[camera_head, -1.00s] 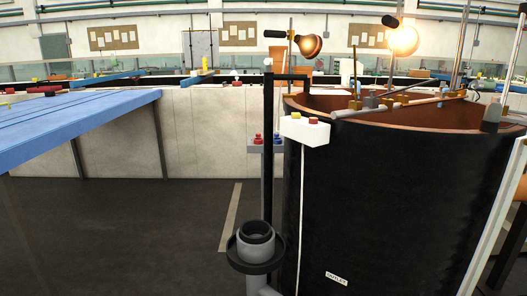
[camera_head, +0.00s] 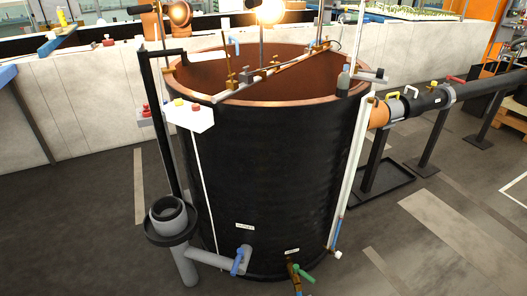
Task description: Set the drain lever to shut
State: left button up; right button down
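A big black round tank (camera_head: 275,180) with a copper-coloured rim stands in the middle of the head view. Low on its front right is a small brass valve with a green lever (camera_head: 304,272), under a small white label (camera_head: 292,251) too small to read. The green lever points right and slightly down, across the line of the brass spout. To its left a blue lever (camera_head: 238,263) sits on a grey outlet pipe (camera_head: 211,257), below another white label (camera_head: 245,226). Neither of my grippers is in view.
A grey cup-shaped fitting (camera_head: 168,213) on a standpipe stands left of the tank. A white box with buttons (camera_head: 190,115) hangs on the tank's left edge. A black pipe (camera_head: 430,101) on stands runs off right. The floor (camera_head: 400,255) at front right is clear.

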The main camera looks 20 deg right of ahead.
aim_at(295, 268)
jog(key=z, duration=1.15)
